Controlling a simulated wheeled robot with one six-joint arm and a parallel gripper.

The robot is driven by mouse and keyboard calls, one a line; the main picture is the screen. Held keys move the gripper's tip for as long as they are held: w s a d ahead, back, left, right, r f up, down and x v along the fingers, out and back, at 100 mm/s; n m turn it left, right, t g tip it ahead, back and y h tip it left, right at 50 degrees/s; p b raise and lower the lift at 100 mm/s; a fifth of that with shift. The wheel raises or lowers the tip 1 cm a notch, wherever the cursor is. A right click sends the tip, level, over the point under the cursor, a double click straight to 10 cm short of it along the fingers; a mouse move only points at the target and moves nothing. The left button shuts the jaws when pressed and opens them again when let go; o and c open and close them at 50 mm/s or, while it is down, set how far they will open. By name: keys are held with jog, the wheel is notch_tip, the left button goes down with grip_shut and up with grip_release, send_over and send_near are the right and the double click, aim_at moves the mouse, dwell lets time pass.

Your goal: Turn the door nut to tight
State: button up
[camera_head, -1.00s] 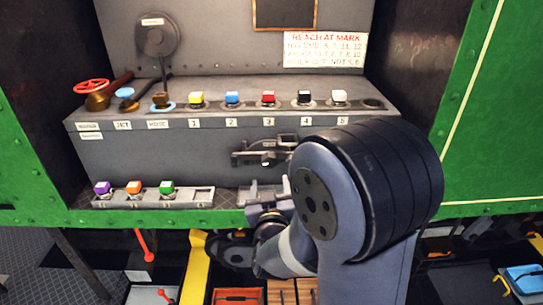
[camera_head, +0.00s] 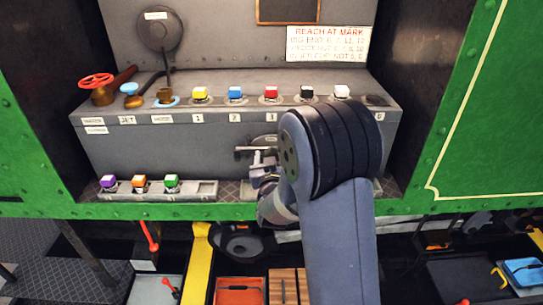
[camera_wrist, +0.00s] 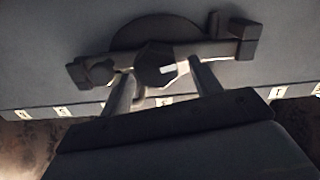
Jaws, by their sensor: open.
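The door nut (camera_wrist: 155,66) is a dark faceted nut with a small white mark, in the middle of a dark crossbar (camera_wrist: 208,51) over a round door (camera_wrist: 150,30) in the wrist view. My gripper (camera_wrist: 161,72) is open, with one finger on each side of the nut. I cannot tell whether either finger touches it. In the head view my gripper (camera_head: 263,165) is at the grey front panel, at the left end of the crossbar area (camera_head: 250,151). My arm hides most of the door and the nut there.
A shelf above holds several coloured cubes, such as the red one (camera_head: 271,92), and levers with a red wheel (camera_head: 96,81). A lower rack (camera_head: 206,188) holds purple, orange and green cubes. A sign (camera_head: 327,43) hangs above. Trays lie below the green edge.

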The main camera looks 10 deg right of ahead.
jog(key=shift+c, duration=0.2)
jog(key=c, duration=1)
jog(key=shift+o, duration=0.2)
jog(key=shift+f+m+b, duration=0.1)
jog(key=shift+m+b, duration=0.2)
jog(key=shift+b, duration=0.3)
jog(key=m+b, duration=0.6)
jog(key=b, duration=0.1)
jog(key=d+m+b, duration=0.1)
jog(key=m+b, duration=0.5)
jog(key=b, duration=0.2)
jog(key=f+m+b, duration=0.1)
jog(key=m+b, duration=0.6)
jog(key=b, duration=0.1)
jog(key=shift+s+d, duration=0.15)
jog(key=shift+m+b, duration=0.3)
